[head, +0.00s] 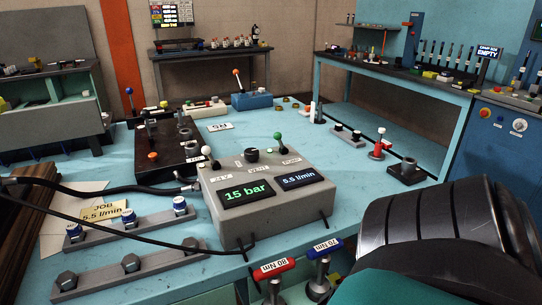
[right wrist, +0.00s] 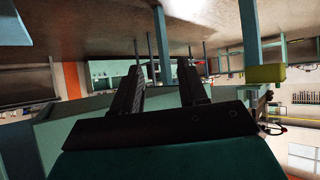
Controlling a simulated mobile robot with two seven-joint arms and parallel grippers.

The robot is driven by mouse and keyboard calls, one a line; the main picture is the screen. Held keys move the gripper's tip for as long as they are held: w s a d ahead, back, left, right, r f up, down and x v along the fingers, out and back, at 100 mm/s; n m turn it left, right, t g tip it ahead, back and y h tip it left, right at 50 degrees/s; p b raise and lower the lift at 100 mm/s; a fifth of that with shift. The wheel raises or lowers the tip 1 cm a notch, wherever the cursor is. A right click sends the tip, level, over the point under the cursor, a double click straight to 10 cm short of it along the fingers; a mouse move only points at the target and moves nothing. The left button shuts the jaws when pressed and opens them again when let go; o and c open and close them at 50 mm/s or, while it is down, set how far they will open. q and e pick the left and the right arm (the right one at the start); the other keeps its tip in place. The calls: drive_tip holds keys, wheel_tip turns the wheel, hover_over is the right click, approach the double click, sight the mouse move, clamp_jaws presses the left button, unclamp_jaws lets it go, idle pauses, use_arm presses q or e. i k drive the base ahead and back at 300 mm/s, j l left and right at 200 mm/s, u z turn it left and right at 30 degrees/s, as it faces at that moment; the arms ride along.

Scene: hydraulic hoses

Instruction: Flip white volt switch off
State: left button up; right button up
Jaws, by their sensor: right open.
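The grey control box (head: 262,195) stands on the blue bench. The white-tipped switch (head: 206,151) is at its left, by a label that seems to read 24 V. Its lever rises from the top and leans slightly left. A black knob (head: 252,155) is in the middle and a green-tipped switch (head: 278,137) at the right. The two displays read 15 bar and 5.5 l/min. In the right wrist view my right gripper (right wrist: 160,78) is open, with nothing between its fingers. The switch is not visible there. My left gripper is not in view.
Black hoses (head: 110,189) run to the box's left side. Rails with bolts (head: 130,263) lie at front left. A red handle (head: 273,267) and a blue handle (head: 322,247) stand at the front edge. My arm covers the lower right. A black block (head: 165,150) stands behind left.

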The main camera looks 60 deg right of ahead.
sight(209, 155)
drive_tip(key=z, duration=1.8)
